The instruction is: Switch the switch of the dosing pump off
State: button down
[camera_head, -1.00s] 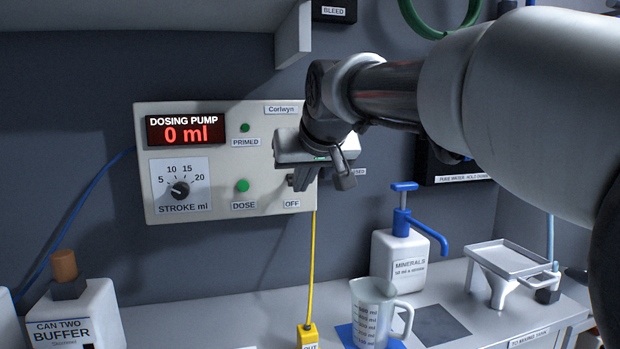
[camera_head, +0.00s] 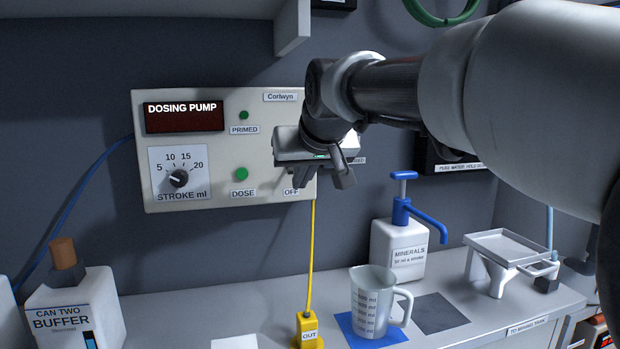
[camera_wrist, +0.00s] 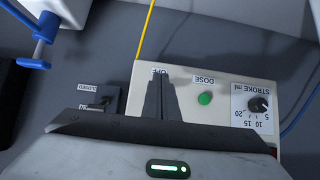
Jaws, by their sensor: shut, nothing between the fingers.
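The dosing pump (camera_head: 215,108) is a pale panel on the back wall, with a dark, blank display (camera_head: 185,117), a stroke dial (camera_head: 179,178) and green PRIMED and DOSE buttons. It shows upside down in the wrist view (camera_wrist: 222,84). My gripper (camera_head: 322,178) is shut and empty at the panel's lower right, by the OFF label (camera_head: 290,192). In the wrist view my gripper's fingers (camera_wrist: 160,82) point at the OFF label and cover the spot beside it. The switch itself is hidden behind my gripper, so its position cannot be seen.
A jug (camera_head: 372,300) stands on a blue mat below. A yellow cable hangs from the panel to a yellow OUT block (camera_head: 307,330). A shelf (camera_head: 292,28) juts out above.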

dwell(0.8)
jog(key=shift+r+p, duration=0.7)
jog(key=shift+r, duration=0.1)
